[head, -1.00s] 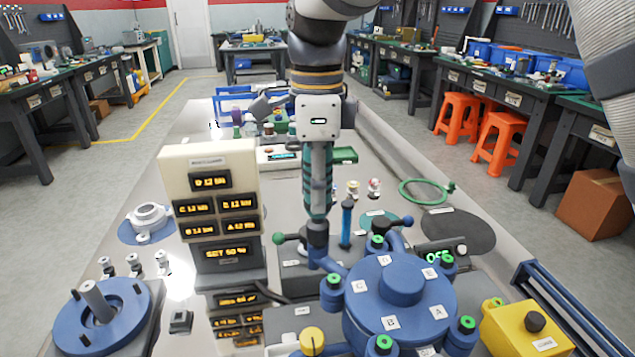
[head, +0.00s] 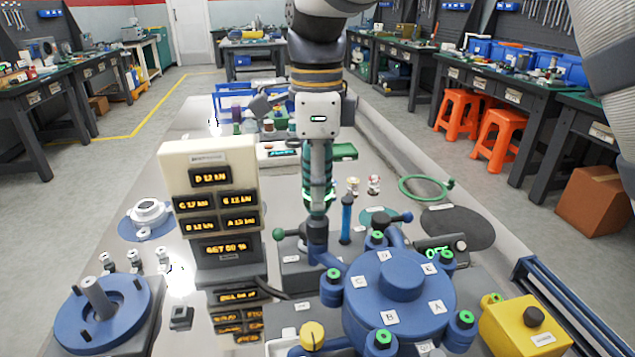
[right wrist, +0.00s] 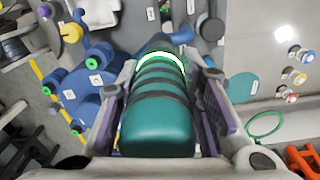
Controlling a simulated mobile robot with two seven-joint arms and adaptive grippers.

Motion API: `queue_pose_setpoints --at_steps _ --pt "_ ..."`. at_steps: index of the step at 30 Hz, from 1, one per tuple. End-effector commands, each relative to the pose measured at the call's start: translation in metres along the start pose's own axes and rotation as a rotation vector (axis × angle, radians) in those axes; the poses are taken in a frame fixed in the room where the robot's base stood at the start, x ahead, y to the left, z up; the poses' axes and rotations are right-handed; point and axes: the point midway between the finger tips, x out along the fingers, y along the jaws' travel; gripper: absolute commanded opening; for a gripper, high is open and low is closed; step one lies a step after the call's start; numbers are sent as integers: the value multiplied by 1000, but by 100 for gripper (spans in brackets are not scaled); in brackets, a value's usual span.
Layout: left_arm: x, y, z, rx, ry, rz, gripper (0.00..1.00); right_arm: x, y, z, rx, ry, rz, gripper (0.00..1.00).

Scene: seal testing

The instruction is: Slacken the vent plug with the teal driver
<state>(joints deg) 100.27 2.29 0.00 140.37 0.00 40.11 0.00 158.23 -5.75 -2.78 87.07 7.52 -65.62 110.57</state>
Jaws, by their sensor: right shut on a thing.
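My right gripper (head: 318,185) points straight down in the middle of the head view, shut on the teal driver (head: 331,195). In the right wrist view the driver (right wrist: 158,128) fills the space between the two fingers, a teal handle with dark bands and a bright green-white ring at its far end. Below the fingers, a grey upright cylinder (head: 317,235) stands in line with the driver, just behind the blue lidded vessel (head: 398,290). The vent plug cannot be made out under the driver, nor whether the tip touches it. My left gripper is not in view.
A cream display tower (head: 208,155) with amber readouts stands close on the left. A slim blue upright post (head: 346,220) is just right of the driver. A yellow button box (head: 525,325) is at front right. A green ring (head: 422,188) lies on the bench's right side.

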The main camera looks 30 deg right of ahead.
Motion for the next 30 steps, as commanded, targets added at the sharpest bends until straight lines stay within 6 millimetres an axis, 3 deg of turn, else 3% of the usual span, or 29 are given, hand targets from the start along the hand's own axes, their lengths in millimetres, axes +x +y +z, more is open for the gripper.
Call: queue_pose_setpoints --at_steps 8,30 --pt "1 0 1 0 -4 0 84 0 0 0 0 3 6 0" --pt "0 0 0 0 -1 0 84 -65 1 0 -1 0 0 0"
